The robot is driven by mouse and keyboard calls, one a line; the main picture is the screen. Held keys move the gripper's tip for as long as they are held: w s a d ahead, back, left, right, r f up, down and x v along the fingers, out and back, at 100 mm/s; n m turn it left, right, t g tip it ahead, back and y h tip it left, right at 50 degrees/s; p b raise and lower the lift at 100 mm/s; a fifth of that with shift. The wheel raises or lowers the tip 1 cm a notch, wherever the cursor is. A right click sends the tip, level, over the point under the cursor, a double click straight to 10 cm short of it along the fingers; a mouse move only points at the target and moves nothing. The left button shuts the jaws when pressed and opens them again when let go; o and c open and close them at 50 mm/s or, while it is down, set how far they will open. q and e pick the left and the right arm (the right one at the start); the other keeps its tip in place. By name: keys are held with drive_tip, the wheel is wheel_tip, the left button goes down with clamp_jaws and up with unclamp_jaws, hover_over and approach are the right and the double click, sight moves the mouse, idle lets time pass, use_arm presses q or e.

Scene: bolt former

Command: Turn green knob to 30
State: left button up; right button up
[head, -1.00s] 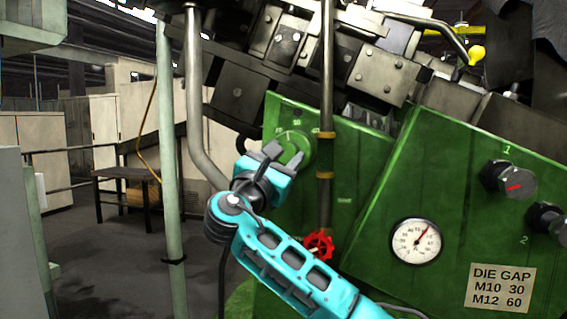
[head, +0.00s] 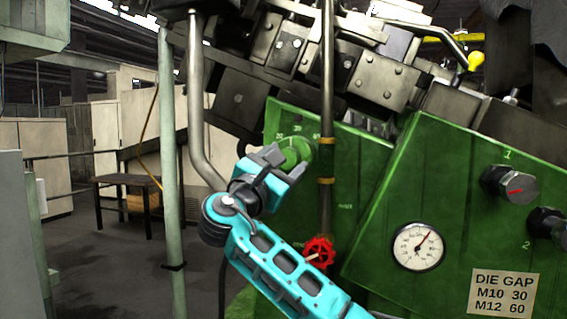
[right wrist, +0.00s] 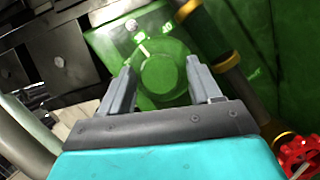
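The round green knob (head: 297,152) sits on the upper left part of the green panel; it also shows in the right wrist view (right wrist: 163,76). A pale mark on it points up and to the left in the right wrist view. Small pale scale marks lie above it in the head view, too small to read surely. My right gripper (head: 279,158) is at the knob. In the right wrist view its fingers (right wrist: 160,78) are apart, one on each side of the knob, with a gap visible. My left gripper is not in view.
A red valve wheel (head: 318,252) is below the knob, under a vertical pipe (head: 327,90). A round gauge (head: 418,246), two dark knobs and a DIE GAP plate (head: 502,294) reading M10 30, M12 60 are to the right. A bent grey pipe (head: 196,110) stands left.

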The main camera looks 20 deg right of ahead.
drive_tip(key=shift+o, duration=0.8)
drive_tip(key=b+v, duration=0.1)
drive_tip(key=v, duration=1.2)
drive_tip(key=shift+b, duration=0.3)
drive_tip(key=shift+w, duration=0.1)
